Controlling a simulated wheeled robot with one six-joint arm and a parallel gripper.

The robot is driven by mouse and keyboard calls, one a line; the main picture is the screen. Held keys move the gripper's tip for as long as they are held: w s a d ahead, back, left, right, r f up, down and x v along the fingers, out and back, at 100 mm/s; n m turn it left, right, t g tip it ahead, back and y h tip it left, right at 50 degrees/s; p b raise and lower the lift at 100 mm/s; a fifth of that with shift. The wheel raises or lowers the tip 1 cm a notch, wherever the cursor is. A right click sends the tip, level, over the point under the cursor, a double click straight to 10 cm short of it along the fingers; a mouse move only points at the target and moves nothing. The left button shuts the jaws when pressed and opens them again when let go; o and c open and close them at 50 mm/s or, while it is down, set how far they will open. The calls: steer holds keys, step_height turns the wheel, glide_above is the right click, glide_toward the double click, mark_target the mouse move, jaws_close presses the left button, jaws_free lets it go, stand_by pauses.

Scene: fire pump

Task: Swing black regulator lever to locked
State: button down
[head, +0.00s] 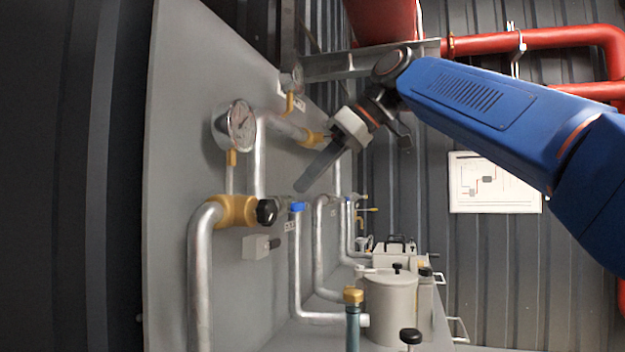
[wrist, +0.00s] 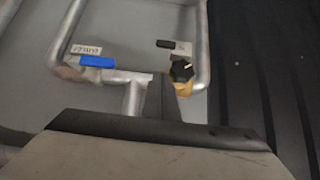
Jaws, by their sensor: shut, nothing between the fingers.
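The brass regulator (head: 236,210) with a black knob (head: 267,211) sits on the pipework of the grey panel. Just below it, a small grey box carries a short black lever (head: 275,243) that points right. In the wrist view the black knob (wrist: 181,70) is right of centre, and the short black lever (wrist: 170,44) lies just above it. My gripper (head: 301,187) is shut and empty, pointing down and left, above and to the right of the knob and apart from it. Its dark fingers (wrist: 158,92) show in the wrist view, left of the knob.
A blue valve handle (head: 297,206) is close below my fingertips; it also shows in the wrist view (wrist: 97,62). A pressure gauge (head: 236,125) stands above the regulator. Metal pipes (head: 298,265) run down the panel. A grey canister (head: 390,305) stands at lower right.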

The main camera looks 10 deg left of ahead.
mark_target(271, 244)
steer(key=a+f, duration=0.4)
steer(key=f, duration=0.4)
steer(key=shift+a+f, duration=0.35)
